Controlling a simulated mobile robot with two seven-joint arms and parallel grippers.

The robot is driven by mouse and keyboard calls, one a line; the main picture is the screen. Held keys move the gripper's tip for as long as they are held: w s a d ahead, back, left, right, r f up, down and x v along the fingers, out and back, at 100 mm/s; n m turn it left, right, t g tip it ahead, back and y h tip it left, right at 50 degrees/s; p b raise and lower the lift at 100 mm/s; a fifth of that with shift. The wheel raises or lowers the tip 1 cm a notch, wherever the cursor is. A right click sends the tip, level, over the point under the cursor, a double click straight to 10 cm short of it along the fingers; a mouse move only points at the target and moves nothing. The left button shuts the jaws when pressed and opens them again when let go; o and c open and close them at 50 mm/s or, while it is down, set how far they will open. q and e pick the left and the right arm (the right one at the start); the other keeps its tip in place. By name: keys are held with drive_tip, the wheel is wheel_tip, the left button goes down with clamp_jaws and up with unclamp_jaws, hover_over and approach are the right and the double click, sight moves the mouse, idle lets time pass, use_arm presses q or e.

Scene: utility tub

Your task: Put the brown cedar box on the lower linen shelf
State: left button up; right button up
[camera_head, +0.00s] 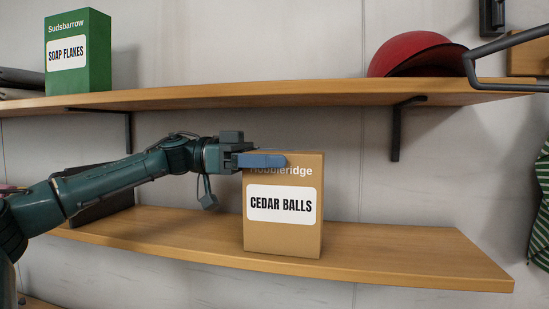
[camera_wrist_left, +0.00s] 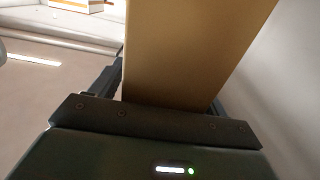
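The brown cedar box (camera_head: 283,235), labelled "CEDAR BALLS", is upright over the lower linen shelf (camera_head: 420,260). Its bottom edge lines up with the shelf's front edge, and I cannot tell whether it rests fully on the board. My left gripper (camera_head: 262,160) reaches in from the left at the box's upper part, with a blue finger across the front face covering part of the brand name. In the left wrist view the box (camera_wrist_left: 185,55) fills the space between the fingers, so the gripper looks shut on it. My right gripper is not in view.
The upper shelf (camera_head: 250,95) runs above the box, carrying a green soap flakes box (camera_head: 78,50) and a red rounded item (camera_head: 412,52). A black bracket (camera_head: 396,130) hangs under it. The lower shelf is bare right of the box; a dark item (camera_head: 100,206) sits at left.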

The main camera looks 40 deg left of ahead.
use_arm(q)
drive_tip(key=shift+a+r, duration=0.1)
drive_tip(key=shift+r, duration=0.05)
drive_tip(key=b+v, duration=0.3)
drive_tip(key=v, duration=0.9)
idle(0.4)
